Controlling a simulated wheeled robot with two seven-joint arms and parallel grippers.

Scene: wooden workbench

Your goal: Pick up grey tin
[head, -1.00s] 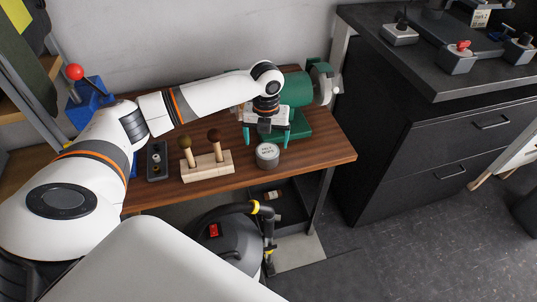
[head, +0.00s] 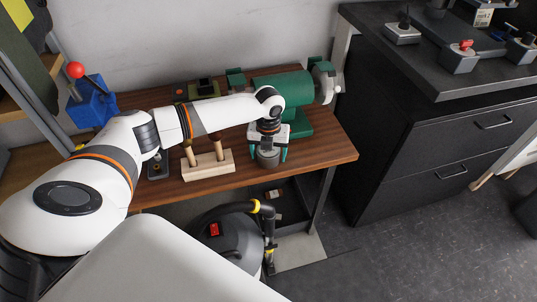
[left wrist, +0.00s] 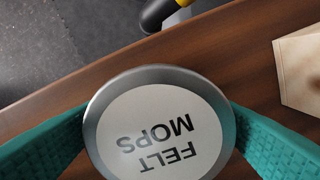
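The grey tin (head: 268,158) stands upright near the front edge of the workbench. In the left wrist view its round pale lid, lettered "FELT MOPS", shows large at the lower centre, and the tin (left wrist: 160,125) sits between my green fingers. My left gripper (head: 269,153) points down over the tin with one finger on each side. In the left wrist view both fingers meet the rim with no visible gap, so it looks shut on the tin. The tin's rim hides the fingertips there. My right gripper is not in view.
A wooden block with two pegs (head: 208,166) stands left of the tin. A green machine (head: 285,92) is behind my gripper. A blue device with a red ball (head: 92,102) is at the back left. The workbench's front edge (head: 310,167) is close.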

